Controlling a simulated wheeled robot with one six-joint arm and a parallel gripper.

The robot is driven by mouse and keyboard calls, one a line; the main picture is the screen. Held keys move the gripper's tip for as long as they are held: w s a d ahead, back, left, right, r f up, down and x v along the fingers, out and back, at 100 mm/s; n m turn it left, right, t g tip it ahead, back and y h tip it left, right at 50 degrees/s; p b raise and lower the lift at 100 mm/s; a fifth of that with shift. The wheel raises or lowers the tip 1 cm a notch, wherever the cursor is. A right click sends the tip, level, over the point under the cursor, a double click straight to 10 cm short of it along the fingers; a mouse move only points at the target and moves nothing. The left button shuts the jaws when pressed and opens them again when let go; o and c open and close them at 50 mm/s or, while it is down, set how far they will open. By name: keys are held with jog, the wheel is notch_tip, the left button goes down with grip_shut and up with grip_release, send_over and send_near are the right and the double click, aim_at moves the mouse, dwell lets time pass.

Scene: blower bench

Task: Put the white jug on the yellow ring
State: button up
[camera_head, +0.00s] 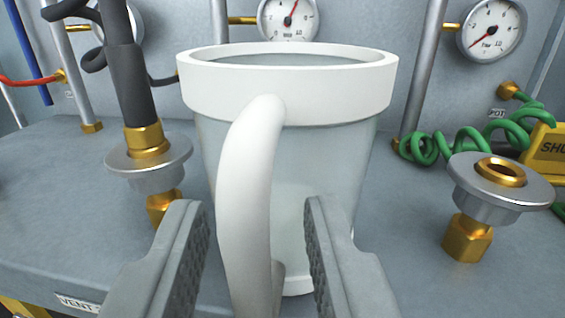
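The white jug (340,150) stands upright in the middle of the view, with its wide rim at the top. Its thick white handle (248,190) faces me. My gripper (256,205) is open, with one grey finger on each side of the handle. Gaps show between the handle and both fingers. The lower part of the handle and part of the jug's base are hidden by the fingers or lie at the picture's bottom edge. No yellow ring can be made out in this view.
A brass-and-steel fitting with a black hose (130,90) stands left of the jug. An open flanged fitting (500,185) stands at right, near a coiled green hose (455,145) and a yellow sign (548,150). Pipes and gauges (492,30) line the back panel.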

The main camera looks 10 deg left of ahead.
grip_shut()
jog(key=shift+r, duration=0.1)
notch_tip(320, 180, up, 10)
jog(key=shift+f, duration=0.1)
dwell(0.4)
